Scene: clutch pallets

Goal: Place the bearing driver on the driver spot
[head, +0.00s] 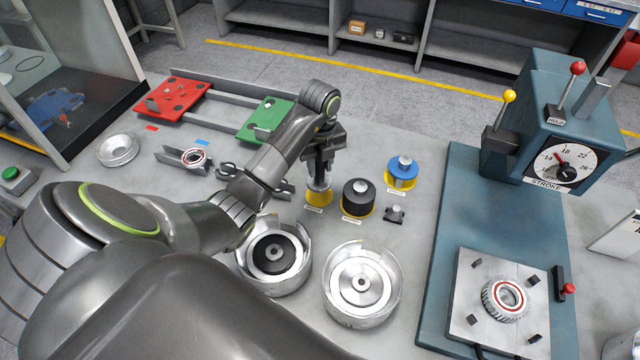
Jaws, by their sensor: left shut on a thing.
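My left arm reaches in from the left and its gripper (321,160) points down over the back middle of the table. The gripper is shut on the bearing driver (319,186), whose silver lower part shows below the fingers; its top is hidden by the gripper. The driver is about upright over the leftmost yellow spot (316,205), which has a small label in front. I cannot tell whether the driver's foot touches the spot. My right gripper is not in view.
A black-topped piece (358,197) and a blue piece (402,170) stand on yellow spots to the right. Two silver round housings (362,285) (274,256) stand in front. A blue press (545,130) with a gauge stands at right. Red (172,97) and green (265,118) plates lie at back left.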

